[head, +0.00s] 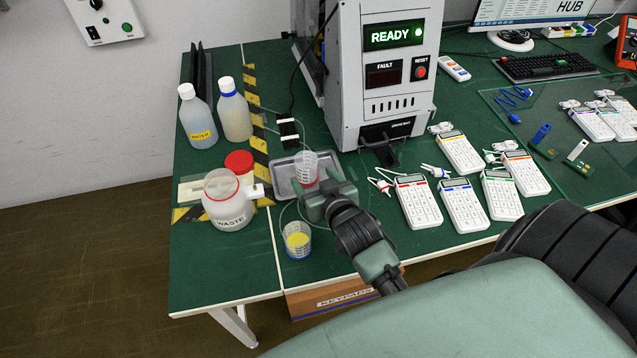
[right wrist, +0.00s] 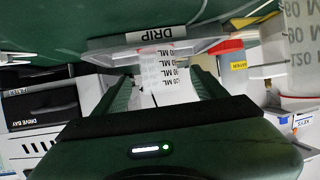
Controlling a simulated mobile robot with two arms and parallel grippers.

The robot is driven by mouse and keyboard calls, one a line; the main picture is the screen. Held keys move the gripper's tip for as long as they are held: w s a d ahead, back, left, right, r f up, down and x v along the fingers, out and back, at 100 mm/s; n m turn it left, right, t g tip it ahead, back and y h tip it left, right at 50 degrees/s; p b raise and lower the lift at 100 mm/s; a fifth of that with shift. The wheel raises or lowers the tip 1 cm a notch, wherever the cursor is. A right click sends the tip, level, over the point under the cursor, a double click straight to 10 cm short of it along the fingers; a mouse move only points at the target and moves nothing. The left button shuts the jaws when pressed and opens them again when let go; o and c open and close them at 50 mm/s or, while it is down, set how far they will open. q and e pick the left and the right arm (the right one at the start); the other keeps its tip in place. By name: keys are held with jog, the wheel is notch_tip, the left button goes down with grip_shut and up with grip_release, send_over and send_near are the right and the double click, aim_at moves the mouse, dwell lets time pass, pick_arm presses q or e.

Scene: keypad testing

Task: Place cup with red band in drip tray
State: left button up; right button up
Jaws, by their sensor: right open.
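The clear cup with the red band (head: 306,172) stands upright within the grey metal drip tray (head: 283,185) as the head view shows it. In the right wrist view the cup (right wrist: 163,72) shows its printed ML marks, by the tray's DRIP label (right wrist: 157,33). My right gripper (head: 322,183) is open, with its fingers on either side of the cup. It also shows in the right wrist view (right wrist: 165,88). Whether a finger touches the cup I cannot tell. The gripper hides the tray's near right part. My left gripper is not in view.
A blue-banded cup with yellow liquid (head: 297,241) stands near the front edge. A waste jar (head: 228,205) and two bottles (head: 197,118) stand left of the tray. The test machine (head: 375,80) is behind, and several keypads (head: 418,202) lie to the right.

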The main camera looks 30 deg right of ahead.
jog(key=shift+v, duration=1.55)
